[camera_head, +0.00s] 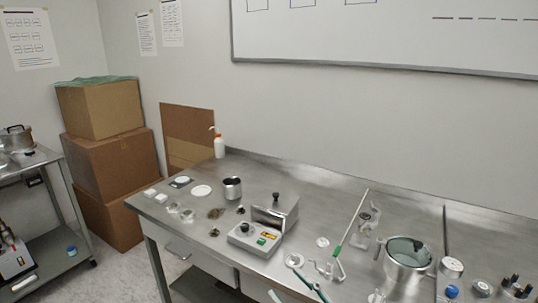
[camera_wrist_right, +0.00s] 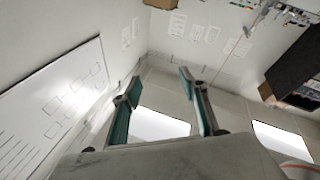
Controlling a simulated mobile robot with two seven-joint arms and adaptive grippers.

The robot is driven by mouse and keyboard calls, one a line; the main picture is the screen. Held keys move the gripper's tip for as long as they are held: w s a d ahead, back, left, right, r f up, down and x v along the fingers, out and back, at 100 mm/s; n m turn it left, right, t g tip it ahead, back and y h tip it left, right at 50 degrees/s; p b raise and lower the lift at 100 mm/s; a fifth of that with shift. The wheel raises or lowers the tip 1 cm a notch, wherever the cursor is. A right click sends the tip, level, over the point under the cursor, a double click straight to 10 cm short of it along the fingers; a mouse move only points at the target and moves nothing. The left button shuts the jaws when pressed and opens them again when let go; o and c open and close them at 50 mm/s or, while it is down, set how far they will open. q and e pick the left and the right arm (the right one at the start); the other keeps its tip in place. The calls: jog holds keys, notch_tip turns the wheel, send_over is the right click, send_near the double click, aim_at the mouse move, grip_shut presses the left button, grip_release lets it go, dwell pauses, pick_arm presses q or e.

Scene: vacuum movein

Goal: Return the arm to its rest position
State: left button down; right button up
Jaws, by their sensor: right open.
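My right gripper (camera_head: 284,282) shows at the bottom edge of the head view, in front of the steel bench, with teal pads on its fingers. In the right wrist view my right gripper (camera_wrist_right: 160,78) has its two fingers wide apart with nothing between them. That view is tilted and looks past the fingers at walls, ceiling panels and a whiteboard (camera_wrist_right: 60,100). Most of the right arm is hidden below the head picture. My left gripper is not in view.
Cardboard boxes (camera_head: 110,165) stand at the left. The bench's back middle is fairly clear.

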jog(key=s+d+f+m+h, duration=0.25)
jog(key=d+f+h, duration=0.2)
jog(key=f, duration=0.35)
jog(key=s+d+f+m+h, duration=0.1)
jog(key=d+f+m+h, duration=0.35)
jog(key=f, duration=0.35)
jog(key=s+d+f+m+g+h, duration=0.1)
jog(key=s+d+f+g+h, duration=0.2)
jog(key=s+d+f, duration=0.4)
jog(key=s+f+g, duration=0.1)
jog(key=s+f, duration=0.4)
jog(key=f, duration=0.2)
jog(key=shift+s+f+m+g, duration=0.2)
jog(key=shift+m+g, duration=0.1)
jog(key=shift+g, duration=0.1)
